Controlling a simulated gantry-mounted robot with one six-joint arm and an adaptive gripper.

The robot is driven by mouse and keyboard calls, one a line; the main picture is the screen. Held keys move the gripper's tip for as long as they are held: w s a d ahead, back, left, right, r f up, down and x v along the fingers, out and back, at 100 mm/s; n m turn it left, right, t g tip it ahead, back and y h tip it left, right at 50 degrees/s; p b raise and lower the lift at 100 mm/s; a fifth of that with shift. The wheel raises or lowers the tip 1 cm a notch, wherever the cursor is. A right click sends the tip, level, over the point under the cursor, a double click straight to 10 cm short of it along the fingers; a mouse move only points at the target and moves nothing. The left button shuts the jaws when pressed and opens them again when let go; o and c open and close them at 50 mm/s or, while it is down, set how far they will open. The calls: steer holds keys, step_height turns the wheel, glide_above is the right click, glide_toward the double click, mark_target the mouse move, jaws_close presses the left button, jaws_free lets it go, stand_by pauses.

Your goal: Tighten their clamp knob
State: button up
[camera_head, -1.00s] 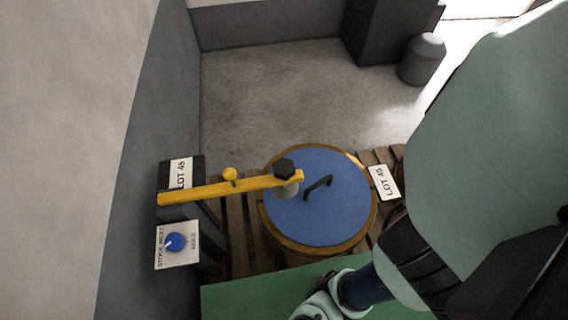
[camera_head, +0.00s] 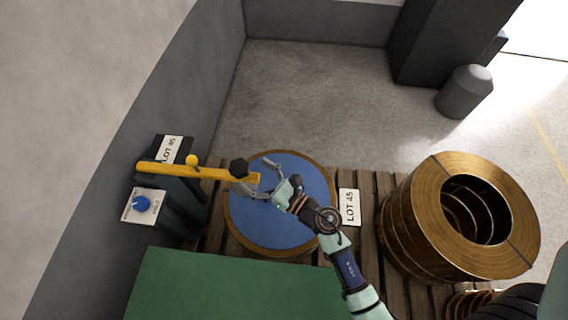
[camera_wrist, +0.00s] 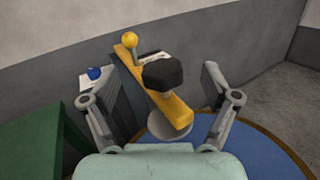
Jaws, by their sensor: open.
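In the wrist view the knob (camera_wrist: 162,72) stands between my spread fingers, with a pale round pad (camera_wrist: 168,128) under the arm. My gripper (camera_head: 256,176) is open, reaching from the right, its fingers near the knob. I see no clear contact, and its distance from the knob is hard to tell.
A yellow ball handle (camera_head: 193,160) rises from the clamp arm. A blue dial (camera_head: 142,204) on a white plate is at the left. A copper coil (camera_head: 424,237) stands right, a green surface (camera_head: 225,290) in front. A LOT 45 card (camera_head: 349,207) lies beside the cover.

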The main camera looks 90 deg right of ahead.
mark_target(239, 166)
steer(key=shift+s+a+f+n+g+y, duration=0.2)
steer(key=shift+s+f+n, duration=0.15)
steer(key=shift+s+f, duration=0.2)
steer(key=shift+s+a+f+n+g+y, duration=0.1)
steer(key=shift+s+a+f+n+y, duration=0.1)
steer(key=shift+s+f+n, duration=0.3)
steer(key=shift+w+f, duration=0.1)
steer(key=shift+f, duration=0.2)
steer(key=b+x, duration=0.1)
steer(key=x, duration=0.7)
steer(key=shift+w+r, duration=0.2)
steer(key=shift+w, duration=0.25)
steer(key=c, duration=1.2)
steer(key=shift+a, duration=0.1)
